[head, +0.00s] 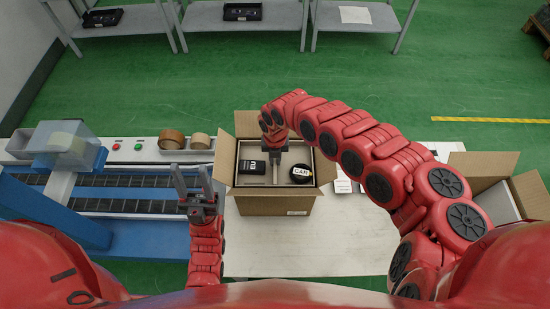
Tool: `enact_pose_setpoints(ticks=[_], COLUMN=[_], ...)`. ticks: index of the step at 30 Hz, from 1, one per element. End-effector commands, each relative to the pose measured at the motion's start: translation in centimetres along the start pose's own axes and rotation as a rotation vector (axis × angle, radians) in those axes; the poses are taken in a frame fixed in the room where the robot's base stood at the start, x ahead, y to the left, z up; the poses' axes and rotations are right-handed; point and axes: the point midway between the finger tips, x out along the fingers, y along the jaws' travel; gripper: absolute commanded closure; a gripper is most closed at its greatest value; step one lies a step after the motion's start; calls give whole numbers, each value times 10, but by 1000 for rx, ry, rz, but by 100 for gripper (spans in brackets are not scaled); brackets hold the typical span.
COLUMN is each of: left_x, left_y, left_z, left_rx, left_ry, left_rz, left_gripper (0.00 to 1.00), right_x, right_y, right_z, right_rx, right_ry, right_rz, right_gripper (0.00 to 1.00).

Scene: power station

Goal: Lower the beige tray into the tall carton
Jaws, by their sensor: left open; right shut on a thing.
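The tall carton (272,204) stands open on the light table, with flaps spread. The beige tray (260,179) is inside the carton's opening, and the carton's walls surround it. How deep it sits is hard to tell. A black box (251,167) lies in the tray's left part and a round black item with a pale label (301,173) in its right part. My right gripper (276,172) reaches down over the tray's middle and is shut on the tray, seemingly at its central divider. My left gripper (193,172) is open and empty, left of the carton.
Another open carton (498,200) stands at the right, partly behind my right arm. The table (300,250) in front is clear. Grey shelves (190,18) stand far back.

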Motion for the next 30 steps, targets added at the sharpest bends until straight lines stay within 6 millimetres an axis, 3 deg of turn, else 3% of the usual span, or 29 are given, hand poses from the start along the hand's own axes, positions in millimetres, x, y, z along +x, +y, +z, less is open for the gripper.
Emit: enact_pose_setpoints(ticks=[10, 11, 16, 24, 30], left_x=[-4, -4, -4, -2, 12], left_y=[0, 0, 0, 0, -1], left_z=[0, 1, 1, 0, -2], left_rx=[0, 0, 0, 0, 0], left_ry=[0, 0, 0, 0, 0], left_rz=[0, 0, 0, 0, 0], left_gripper=[50, 50, 50, 50, 50], right_x=[4, 4, 4, 3, -15], right_y=[0, 0, 0, 0, 0], right_z=[0, 0, 0, 0, 1], right_rx=[0, 0, 0, 0, 0], right_ry=[-1, -1, -1, 0, -2], right_rz=[0, 0, 0, 0, 0], right_gripper=[100, 81, 51, 51, 51])
